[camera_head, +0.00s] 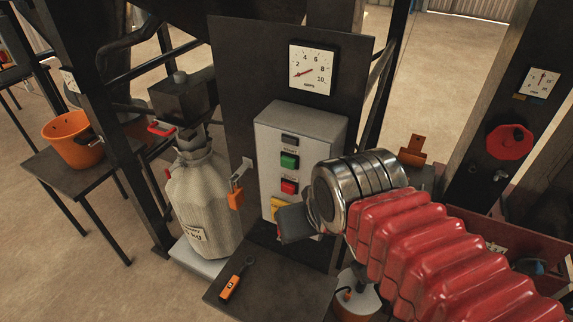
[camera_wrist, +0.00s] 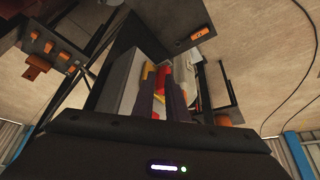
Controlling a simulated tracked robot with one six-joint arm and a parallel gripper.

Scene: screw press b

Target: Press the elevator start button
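A grey control box (camera_head: 315,135) stands upright on a dark panel. Its green START button (camera_head: 289,160) sits above a red STOP button (camera_head: 289,187), and both are unobstructed in the head view. A yellow part (camera_head: 279,208) lies lower on the box, partly hidden by my gripper. My gripper (camera_head: 292,222) is at the box's lower right, below the buttons; contact cannot be judged. In the wrist view, my gripper (camera_wrist: 161,92) shows two dark fingers with a narrow gap and nothing clearly held. Red and yellow parts (camera_wrist: 160,74) show beyond them; the green button is not discernible there.
A dial gauge (camera_head: 312,70) is above the box. A white sack (camera_head: 203,200) and an orange padlock (camera_head: 236,198) are to its left. An orange-and-black device (camera_head: 236,280) lies on the dark table (camera_head: 285,290) below. A red wheel (camera_head: 509,141) is at right.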

